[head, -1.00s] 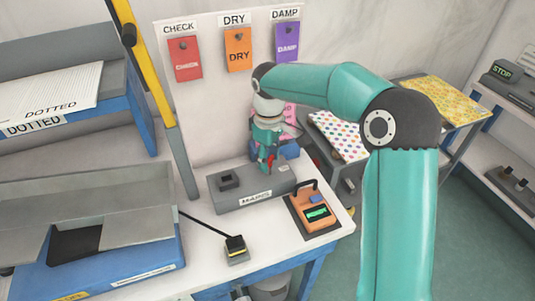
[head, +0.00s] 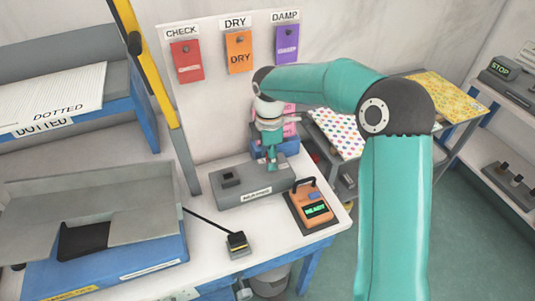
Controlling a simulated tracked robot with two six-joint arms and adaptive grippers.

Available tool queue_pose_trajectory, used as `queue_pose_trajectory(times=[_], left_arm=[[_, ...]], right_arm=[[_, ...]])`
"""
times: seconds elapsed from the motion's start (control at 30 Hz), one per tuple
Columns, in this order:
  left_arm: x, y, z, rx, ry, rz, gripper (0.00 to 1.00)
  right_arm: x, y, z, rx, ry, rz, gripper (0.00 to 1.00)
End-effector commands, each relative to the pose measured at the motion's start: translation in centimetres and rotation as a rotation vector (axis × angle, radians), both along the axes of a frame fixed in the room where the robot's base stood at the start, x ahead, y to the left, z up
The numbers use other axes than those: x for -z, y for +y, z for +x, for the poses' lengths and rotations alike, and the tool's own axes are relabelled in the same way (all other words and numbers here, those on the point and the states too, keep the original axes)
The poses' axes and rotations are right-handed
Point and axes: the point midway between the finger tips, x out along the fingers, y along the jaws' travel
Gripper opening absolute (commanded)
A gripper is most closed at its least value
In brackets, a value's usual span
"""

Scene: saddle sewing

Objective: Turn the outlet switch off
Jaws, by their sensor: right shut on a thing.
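A low grey box (head: 250,193) with a label on its front lies on the white table. A small dark block (head: 230,178) sits on its left part. My right gripper (head: 270,168) points down at the back right of this box, and its fingers are shut. A speck of red shows at the fingertips. The outlet switch is not clearly visible; the fingers hide what they hold, which seems to be a small part on the box. My left gripper is not in view.
An orange device (head: 312,207) with a green display and dark handle stands right of the box. A small black-and-yellow block (head: 238,244) is at the table's front. Pink and blue items (head: 284,140) are behind the gripper. A blue-and-grey unit (head: 110,240) fills the lower left.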

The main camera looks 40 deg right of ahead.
Motion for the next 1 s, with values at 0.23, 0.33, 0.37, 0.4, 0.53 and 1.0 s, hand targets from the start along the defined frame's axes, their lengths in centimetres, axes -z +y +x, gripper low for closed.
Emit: queue_pose_trajectory(times=[0.23, 0.33, 0.37, 0.4, 0.53, 1.0], left_arm=[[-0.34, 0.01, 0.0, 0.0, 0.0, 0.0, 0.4], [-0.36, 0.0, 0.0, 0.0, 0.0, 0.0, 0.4], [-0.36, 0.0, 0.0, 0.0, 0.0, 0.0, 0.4], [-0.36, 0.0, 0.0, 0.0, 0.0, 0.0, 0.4], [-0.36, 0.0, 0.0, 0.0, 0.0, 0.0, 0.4], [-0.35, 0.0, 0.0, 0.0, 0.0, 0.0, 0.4]], right_arm=[[-0.2, -0.12, 0.2, -0.08, -0.009, -0.003, 0.09], [-0.19, -0.11, 0.22, -0.094, -0.01, -0.003, 0.09], [-0.19, -0.13, 0.22, -0.097, -0.01, -0.003, 0.09], [-0.19, -0.13, 0.22, -0.099, -0.01, -0.003, 0.09], [-0.19, -0.13, 0.24, -0.101, -0.01, -0.004, 0.09], [-0.13, -0.07, 0.17, -0.1, -0.006, -0.003, 0.69]])
